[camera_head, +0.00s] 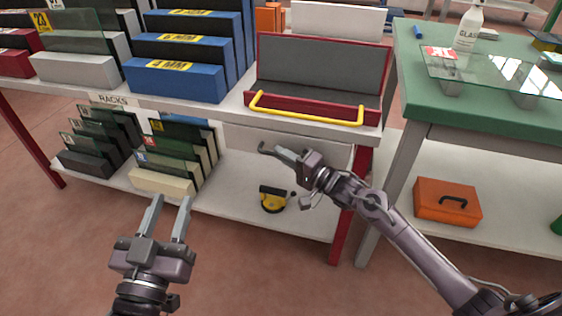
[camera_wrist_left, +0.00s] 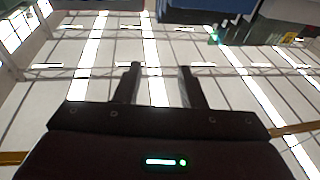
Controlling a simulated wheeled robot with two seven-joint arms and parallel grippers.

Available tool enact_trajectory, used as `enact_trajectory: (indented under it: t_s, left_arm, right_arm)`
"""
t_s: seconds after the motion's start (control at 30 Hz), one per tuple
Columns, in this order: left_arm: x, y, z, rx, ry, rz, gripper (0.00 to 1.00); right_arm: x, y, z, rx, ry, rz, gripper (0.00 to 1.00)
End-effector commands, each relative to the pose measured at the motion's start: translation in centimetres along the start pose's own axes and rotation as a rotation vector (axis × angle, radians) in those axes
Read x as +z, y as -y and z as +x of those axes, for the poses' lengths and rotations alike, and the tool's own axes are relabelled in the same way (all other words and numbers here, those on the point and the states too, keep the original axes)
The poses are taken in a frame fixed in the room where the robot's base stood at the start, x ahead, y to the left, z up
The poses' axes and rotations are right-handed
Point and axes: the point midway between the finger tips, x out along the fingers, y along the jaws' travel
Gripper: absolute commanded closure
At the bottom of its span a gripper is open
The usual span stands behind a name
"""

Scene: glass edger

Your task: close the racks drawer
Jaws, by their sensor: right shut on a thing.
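A RACKS label (camera_head: 113,99) sits at the left under the front edge of the upper white shelf. A pale panel (camera_head: 245,138) lies under that shelf at the right, partly behind my right gripper (camera_head: 278,152). I cannot tell whether this panel is the drawer or how far any drawer stands out. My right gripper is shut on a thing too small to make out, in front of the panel. My left gripper (camera_head: 168,215) is open and empty, low in front of the lower shelf; its spread fingers also show in the left wrist view (camera_wrist_left: 160,85).
The upper shelf holds blue 4 MM racks (camera_head: 175,82) and a red tray with a yellow bar (camera_head: 305,108). The lower shelf holds small racks (camera_head: 165,182) and a yellow-black tool (camera_head: 272,198). A red leg (camera_head: 346,225) and green table (camera_head: 480,128) stand right.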

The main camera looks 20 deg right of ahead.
Motion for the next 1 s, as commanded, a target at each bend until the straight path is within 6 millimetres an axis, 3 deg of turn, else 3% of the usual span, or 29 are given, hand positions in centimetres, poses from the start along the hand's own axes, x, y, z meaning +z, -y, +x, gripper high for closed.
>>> enact_trajectory:
  t_s: [0.1, 0.37, 0.4, 0.57, 0.93, 1.0]
  left_arm:
    - [0.8, 0.0, -0.1, 0.000, 0.032, -0.003, 0.64]
    - [1.4, -0.1, -0.2, 0.000, 0.048, -0.004, 0.64]
    - [1.4, -0.1, -0.2, -0.001, 0.047, -0.004, 0.64]
    - [1.3, 0.0, -0.2, -0.001, 0.043, -0.004, 0.64]
    - [1.0, 0.0, -0.1, -0.001, 0.043, -0.002, 0.64]
    - [1.8, 0.0, -0.3, 0.000, 0.084, -0.002, 0.64]
  right_arm:
    - [-0.9, -0.2, 0.4, 0.001, -0.002, 0.003, 1.00]
    - [-1.2, -0.2, 0.4, 0.001, -0.005, 0.002, 1.00]
    - [-1.2, -0.2, 0.4, 0.001, -0.006, 0.002, 0.88]
    - [-1.1, -0.2, 0.4, 0.000, -0.004, 0.002, 0.67]
    - [-1.0, -0.2, 0.1, 0.001, -0.002, 0.003, 0.67]
    - [-1.0, -0.2, -0.2, 0.002, -0.002, 0.003, 0.67]
